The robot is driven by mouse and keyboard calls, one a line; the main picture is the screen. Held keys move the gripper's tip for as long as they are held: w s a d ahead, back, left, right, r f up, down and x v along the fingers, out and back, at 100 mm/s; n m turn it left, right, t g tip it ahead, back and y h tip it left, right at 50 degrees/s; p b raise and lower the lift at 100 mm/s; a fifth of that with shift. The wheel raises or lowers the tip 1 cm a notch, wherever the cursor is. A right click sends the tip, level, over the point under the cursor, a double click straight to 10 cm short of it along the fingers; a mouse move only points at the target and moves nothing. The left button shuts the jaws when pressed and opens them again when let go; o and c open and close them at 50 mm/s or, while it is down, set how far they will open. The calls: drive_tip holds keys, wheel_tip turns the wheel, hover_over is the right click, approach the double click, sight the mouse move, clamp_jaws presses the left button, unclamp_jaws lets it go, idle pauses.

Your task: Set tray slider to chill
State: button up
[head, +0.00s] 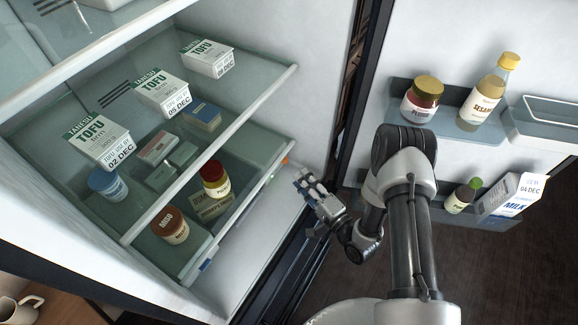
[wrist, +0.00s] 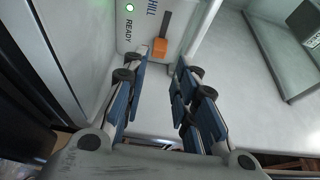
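The tray (head: 238,212) is the low drawer in the open fridge, under the glass shelf. Its slider is an orange knob (wrist: 160,47) on a pale panel in the wrist view, at the near end of a dark slot. The knob also shows small at the tray's right end in the head view (head: 284,160). Lettering ending in "HILL" and the word "READY" stand left of the slot, with a lit green lamp (wrist: 130,7). My gripper (wrist: 164,60) is open, its blue-padded fingers either side of the line to the knob. I cannot tell whether they touch it. In the head view my gripper (head: 302,182) is beside the tray's right end.
Tofu packs (head: 163,92), jars and small boxes fill the shelves. The open door at right holds a plum jar (head: 422,99), a sesame bottle (head: 483,93) and a milk carton (head: 512,194). A dark fridge edge (head: 300,245) runs below my gripper.

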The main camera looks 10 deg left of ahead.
sight(286, 163)
drive_tip(key=b+x, duration=0.1)
drive_tip(key=x, duration=0.7)
drive_tip(key=shift+w, duration=0.1)
clamp_jaws()
idle(0.4)
